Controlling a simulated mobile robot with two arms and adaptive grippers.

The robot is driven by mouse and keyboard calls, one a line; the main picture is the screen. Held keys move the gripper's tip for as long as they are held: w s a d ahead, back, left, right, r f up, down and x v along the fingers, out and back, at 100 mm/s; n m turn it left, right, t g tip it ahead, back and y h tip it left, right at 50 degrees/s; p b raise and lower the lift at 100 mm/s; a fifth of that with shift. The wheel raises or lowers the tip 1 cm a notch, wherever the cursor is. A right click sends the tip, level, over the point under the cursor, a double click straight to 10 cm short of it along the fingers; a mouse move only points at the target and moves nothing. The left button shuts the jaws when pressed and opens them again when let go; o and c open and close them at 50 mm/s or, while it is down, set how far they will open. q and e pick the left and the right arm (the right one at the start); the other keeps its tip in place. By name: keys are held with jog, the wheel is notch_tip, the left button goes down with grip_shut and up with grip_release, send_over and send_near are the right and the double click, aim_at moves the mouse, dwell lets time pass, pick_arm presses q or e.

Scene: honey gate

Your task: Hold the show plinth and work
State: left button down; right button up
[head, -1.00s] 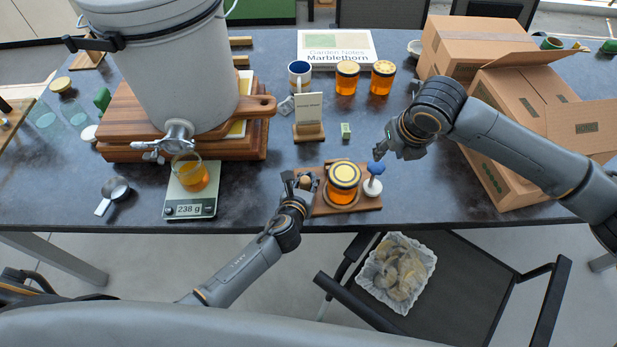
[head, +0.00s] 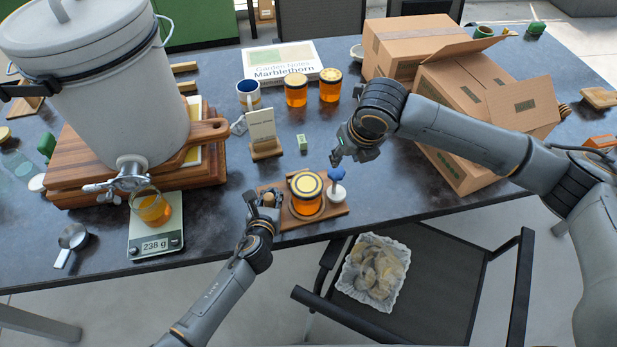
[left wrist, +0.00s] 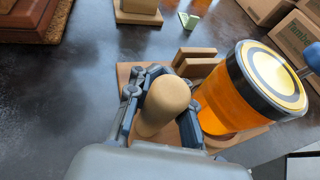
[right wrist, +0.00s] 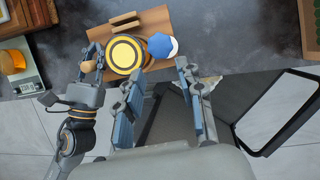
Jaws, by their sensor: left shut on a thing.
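The show plinth (head: 322,214) is a small wooden board at the table's front edge. A honey jar (head: 306,191) with a yellow lid stands on it. My left gripper (head: 260,202) is shut on the plinth's round wooden knob (left wrist: 166,98), left of the jar. A tool with a blue head (head: 337,175) and white base stands upright at the plinth's right end; its blue head also shows in the right wrist view (right wrist: 160,45). My right gripper (head: 343,156) is above and beside the blue head, its fingers apart and empty in the right wrist view (right wrist: 160,78).
A tap bucket (head: 100,90) stands on wooden boards at left, above a glass on a scale (head: 155,244) reading 238 g. A card stand (head: 262,130), small green block (head: 302,142) and two jars lie behind. Cardboard boxes (head: 490,100) stand right.

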aim_at(336, 170)
dwell(0.8)
jog(key=o, duration=0.5)
jog(key=shift+o, duration=0.3)
jog(key=m, duration=0.2)
jog(key=w+m, duration=0.1)
jog(key=m, duration=0.1)
jog(key=shift+w+r, duration=0.1)
jog(key=shift+r, duration=0.2)
jog(key=w+f+n+g, duration=0.1)
jog(key=f+n, duration=0.2)
jog(key=n, duration=0.9)
jog(key=a+f+n+g+h, duration=0.1)
jog(key=f+n, duration=0.2)
jog(key=n, duration=0.8)
jog(key=w+f+n+g, duration=0.1)
jog(key=f+n, duration=0.2)
jog(key=n, duration=0.9)
jog(key=shift+w+a+f+n+g, duration=0.15)
jog(key=shift+w+f+n+g, duration=0.15)
jog(key=shift+w+g, duration=0.1)
